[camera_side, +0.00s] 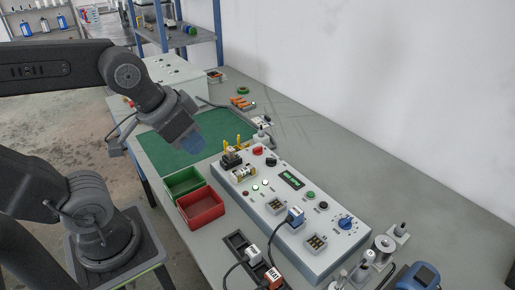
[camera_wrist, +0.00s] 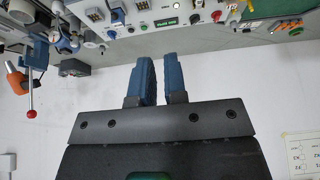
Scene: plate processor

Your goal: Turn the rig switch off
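The rig is a light grey panel box (camera_side: 325,238) on the bench, with a lit green display (camera_side: 291,180). It carries a red knob (camera_side: 258,151), a black knob (camera_side: 271,162), a green button (camera_side: 310,195), a black button (camera_side: 323,205) and a blue dial (camera_side: 346,222). I cannot tell which control is the rig switch. The display (camera_wrist: 165,21) and red knob (camera_wrist: 217,15) show at the top of the wrist view. My gripper (camera_side: 192,146) hangs above the green mat, left of the panel. In the wrist view its blue fingers (camera_wrist: 160,62) are apart, with nothing between them.
A green bin (camera_side: 183,181) and a red bin (camera_side: 201,207) stand left of the panel. A blue plug (camera_side: 295,215) sits on the panel, and a black socket strip (camera_side: 240,243) lies in front. The green mat (camera_side: 180,150) is mostly clear.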

